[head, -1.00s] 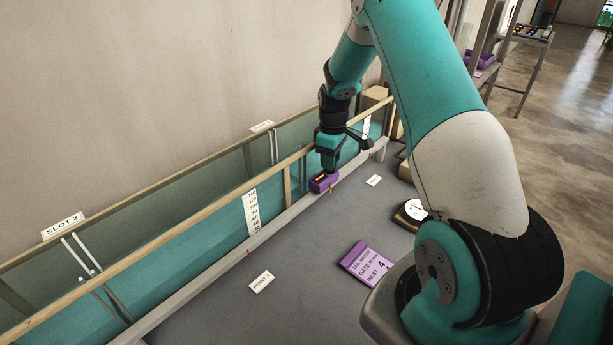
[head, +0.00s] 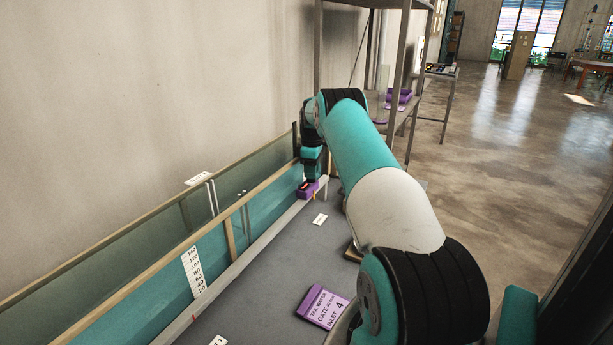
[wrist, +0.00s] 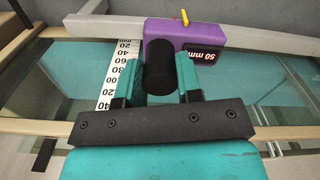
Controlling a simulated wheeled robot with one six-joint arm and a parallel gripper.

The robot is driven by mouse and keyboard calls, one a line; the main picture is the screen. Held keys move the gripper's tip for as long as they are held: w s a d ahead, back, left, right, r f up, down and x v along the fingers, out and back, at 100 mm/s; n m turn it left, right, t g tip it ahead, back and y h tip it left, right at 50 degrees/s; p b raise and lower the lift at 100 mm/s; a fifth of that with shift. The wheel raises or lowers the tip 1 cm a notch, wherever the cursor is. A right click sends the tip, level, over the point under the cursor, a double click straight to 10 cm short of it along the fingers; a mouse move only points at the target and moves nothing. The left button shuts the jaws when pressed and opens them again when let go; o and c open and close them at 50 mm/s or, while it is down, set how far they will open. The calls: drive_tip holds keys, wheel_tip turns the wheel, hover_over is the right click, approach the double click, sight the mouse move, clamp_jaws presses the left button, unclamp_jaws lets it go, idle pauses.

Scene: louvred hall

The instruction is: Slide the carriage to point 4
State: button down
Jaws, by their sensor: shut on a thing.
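The purple carriage (head: 307,190) sits on the grey rail (head: 262,239), close to the rail's far end. My gripper (head: 311,179) is above it, pointing down. In the wrist view my gripper (wrist: 157,80) is shut on the black round knob (wrist: 160,66) of the carriage, one finger on each side. The carriage (wrist: 190,32) there shows a "50 mm" label and a yellow pointer (wrist: 184,17). A small white card (head: 320,219) lies on the grey top near the carriage; its text is too small to read.
The glass-walled channel with wooden edges runs along the wall, with a white scale (head: 193,272). A metal shelf rack (head: 398,122) stands beyond the rail's end. Another white scale (wrist: 118,75) is beside my gripper.

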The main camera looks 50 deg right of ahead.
drive_tip(key=shift+d, duration=0.4)
drive_tip(key=shift+w, duration=0.1)
drive_tip(key=c, duration=0.8)
unclamp_jaws()
drive_tip(key=shift+r, duration=0.1)
wheel_tip(320, 180, up, 17)
drive_tip(key=shift+r+p, duration=0.15)
drive_tip(key=shift+p, duration=0.25)
